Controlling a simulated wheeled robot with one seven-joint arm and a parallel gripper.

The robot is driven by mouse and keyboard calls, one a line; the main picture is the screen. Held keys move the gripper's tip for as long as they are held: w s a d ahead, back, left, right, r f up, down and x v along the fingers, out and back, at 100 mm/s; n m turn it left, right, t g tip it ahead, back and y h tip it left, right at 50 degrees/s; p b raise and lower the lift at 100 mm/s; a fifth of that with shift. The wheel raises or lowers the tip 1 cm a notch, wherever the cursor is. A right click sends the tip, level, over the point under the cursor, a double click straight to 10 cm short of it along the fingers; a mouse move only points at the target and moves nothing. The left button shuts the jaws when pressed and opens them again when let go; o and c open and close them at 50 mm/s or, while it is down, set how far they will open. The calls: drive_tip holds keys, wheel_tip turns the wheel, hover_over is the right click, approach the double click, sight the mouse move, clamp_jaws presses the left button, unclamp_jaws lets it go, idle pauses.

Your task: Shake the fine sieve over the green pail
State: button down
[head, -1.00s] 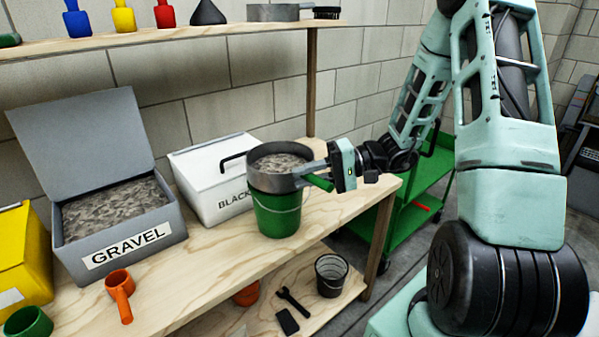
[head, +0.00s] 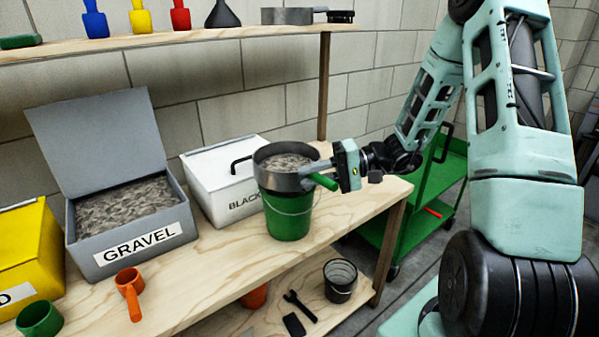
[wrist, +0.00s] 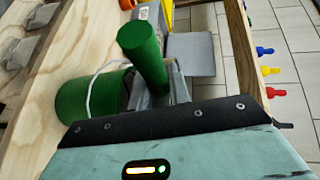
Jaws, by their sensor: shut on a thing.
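The fine sieve (head: 284,178) is a round grey metal pan with a green handle (head: 324,181), holding grey gravel-like material (head: 287,162). My gripper (head: 325,170) is shut on the sieve near its handle. The sieve sits directly over the green pail (head: 288,218), which stands upright on the bench. Whether the sieve touches the pail's rim cannot be told. In the wrist view the green handle (wrist: 143,52) and the pail (wrist: 88,106) show beside my gripper. The pail's inside is mostly hidden.
An open grey gravel bin (head: 140,245) and a closed white bin (head: 215,190) stand behind on the bench. Orange (head: 128,288) and green (head: 38,318) scoops lie at left. A green cart (head: 437,185) stands right.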

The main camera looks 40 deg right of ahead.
drive_tip(key=shift+r+p, duration=1.65)
drive_tip(key=shift+r, duration=0.9)
